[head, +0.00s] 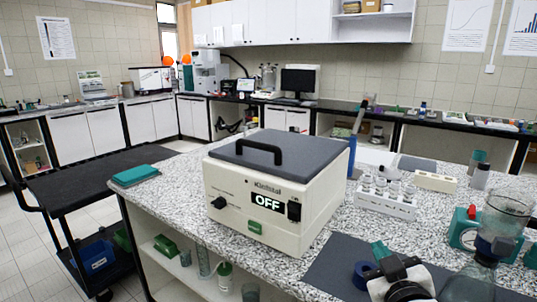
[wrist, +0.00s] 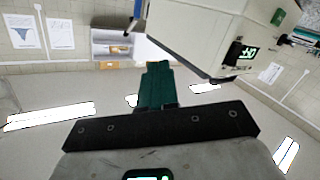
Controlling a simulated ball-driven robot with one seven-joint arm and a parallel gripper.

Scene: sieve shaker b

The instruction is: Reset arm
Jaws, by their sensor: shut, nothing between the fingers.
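My gripper (head: 381,251) shows at the lower right of the head view, in front of the counter's dark mat. Its teal fingers also show in the wrist view (wrist: 157,68), pressed together with nothing between them. The sieve shaker (head: 260,187) is a cream box with a dark grey lid and black handle. It stands on the speckled counter, left of my gripper and apart from it. Its display reads OFF and its lid is down. In the wrist view the shaker (wrist: 200,30) appears turned, at the upper right.
A rack of small jars (head: 386,197) stands behind the dark mat (head: 335,262). A blue roll (head: 364,274) lies close beside my gripper. Glassware (head: 503,225) and a teal device (head: 465,230) crowd the right. A black cart (head: 85,180) stands left of the counter.

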